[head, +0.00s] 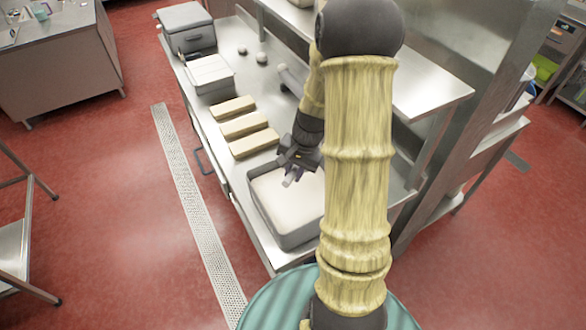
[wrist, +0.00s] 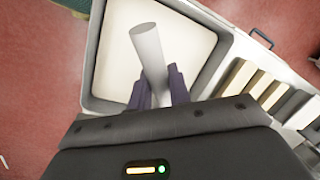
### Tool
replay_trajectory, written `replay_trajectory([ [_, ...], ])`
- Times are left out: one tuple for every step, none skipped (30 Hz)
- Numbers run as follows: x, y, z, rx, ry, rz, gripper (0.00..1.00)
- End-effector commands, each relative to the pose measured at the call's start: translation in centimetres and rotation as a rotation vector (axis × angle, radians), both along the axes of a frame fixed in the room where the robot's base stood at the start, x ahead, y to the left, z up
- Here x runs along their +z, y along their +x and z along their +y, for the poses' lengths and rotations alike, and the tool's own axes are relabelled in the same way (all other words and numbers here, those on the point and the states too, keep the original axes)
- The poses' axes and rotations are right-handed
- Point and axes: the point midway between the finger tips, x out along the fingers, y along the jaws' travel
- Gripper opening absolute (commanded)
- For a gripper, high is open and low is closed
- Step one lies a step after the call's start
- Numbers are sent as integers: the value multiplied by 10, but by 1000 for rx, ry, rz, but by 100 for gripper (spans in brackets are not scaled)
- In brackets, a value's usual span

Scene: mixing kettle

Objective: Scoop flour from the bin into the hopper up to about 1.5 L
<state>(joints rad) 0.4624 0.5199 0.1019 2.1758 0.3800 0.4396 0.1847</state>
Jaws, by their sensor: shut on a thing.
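The bin (head: 300,237) is a grey square tub on the steel counter, filled with smooth white flour (head: 281,210). In the wrist view the flour (wrist: 119,55) and the pale bin rim (wrist: 89,70) lie beyond my fingers. My gripper (head: 292,173) is over the bin's far part, pointing down. In the wrist view my gripper (wrist: 156,82) is shut on a light grey round bar (wrist: 148,45), which looks like the scoop's handle. The scoop's bowl is not visible, and I cannot tell whether it touches the flour. I cannot make out the hopper.
Several tan blocks (head: 244,125) lie beyond the bin, with a grey lidded box (head: 210,76) and a larger one (head: 187,28) farther back. A raised steel shelf (head: 425,85) is on the right. Red floor and a drain grate (head: 185,190) run along the left.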

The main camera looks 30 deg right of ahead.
Motion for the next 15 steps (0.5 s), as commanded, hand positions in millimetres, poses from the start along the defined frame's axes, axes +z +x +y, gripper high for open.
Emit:
replay_trajectory([
  [1, 1, -2, -1, 17, 15, 0],
  [1, 2, -2, -2, 26, 24, 0],
  [0, 3, -3, -2, 41, 36, 0],
  [-1, 3, -4, -1, 51, 45, 0],
  [-2, 3, -4, -1, 63, 54, 0],
  [-3, 4, -5, -2, 76, 65, 0],
  [-10, 4, -4, -1, 78, 66, 0],
  [-15, 4, -4, 0, 76, 65, 0],
  [-19, 4, -4, 0, 75, 64, 0],
  [-22, 4, -4, 0, 75, 64, 0],
  [-24, 4, -4, 0, 75, 64, 0],
  [-28, 4, -4, 0, 75, 64, 0],
  [-31, 4, -4, 0, 75, 64, 0],
  [-34, 4, -4, 0, 75, 64, 0],
  [-40, 3, -4, 0, 75, 64, 0],
])
